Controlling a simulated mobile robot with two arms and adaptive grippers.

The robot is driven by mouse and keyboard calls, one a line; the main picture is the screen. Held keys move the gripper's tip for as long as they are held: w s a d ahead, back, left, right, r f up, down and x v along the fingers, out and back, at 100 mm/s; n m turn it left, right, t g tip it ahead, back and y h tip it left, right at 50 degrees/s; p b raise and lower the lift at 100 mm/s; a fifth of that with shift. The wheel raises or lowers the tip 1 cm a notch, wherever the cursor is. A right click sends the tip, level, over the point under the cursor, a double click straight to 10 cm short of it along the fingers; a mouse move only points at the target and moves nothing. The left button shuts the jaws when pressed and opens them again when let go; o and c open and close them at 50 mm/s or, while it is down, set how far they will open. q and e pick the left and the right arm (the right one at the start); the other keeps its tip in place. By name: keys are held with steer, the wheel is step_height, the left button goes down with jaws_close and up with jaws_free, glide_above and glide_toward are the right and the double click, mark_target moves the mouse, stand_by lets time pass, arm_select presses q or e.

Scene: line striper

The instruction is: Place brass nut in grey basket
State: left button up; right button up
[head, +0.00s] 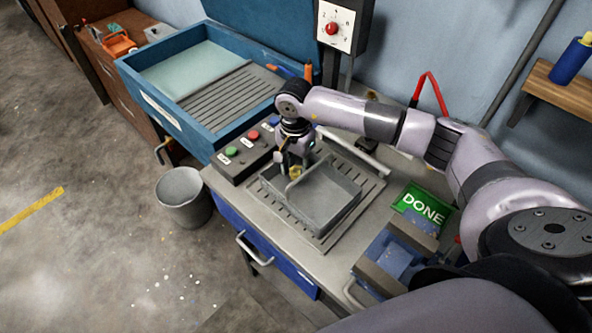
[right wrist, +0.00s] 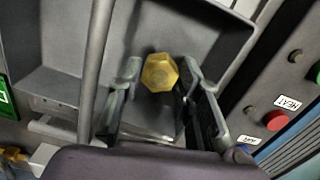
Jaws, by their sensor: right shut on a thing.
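The brass nut (head: 296,171) is a small yellow hexagonal piece; it also shows in the right wrist view (right wrist: 160,72). My right gripper (head: 294,163) is shut on it, with the nut between the fingertips (right wrist: 160,78). The grey basket (head: 330,203) sits on the workbench with a thin handle arching over it. The gripper and nut are at the basket's back left part, on one side of the handle. The basket floor shows behind the nut in the wrist view; I cannot tell how high the nut is. My left gripper is not in view.
A control panel (head: 232,165) with coloured buttons stands left of the basket. A blue tank (head: 217,126) with a ribbed rack is behind it. A green DONE sign (head: 424,206) and a blue vise (head: 388,258) are to the right. A grey bucket (head: 183,200) stands on the floor.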

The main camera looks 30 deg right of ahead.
mark_target(296, 170)
step_height(296, 170, down, 2)
steer(key=shift+f+p, duration=0.15)
steer(key=shift+p, duration=0.15)
steer(key=shift+f, duration=0.25)
steer(key=shift+f+b, duration=0.15)
steer(key=shift+b, duration=0.15)
steer(key=o, duration=0.9)
steer(key=shift+o, duration=0.2)
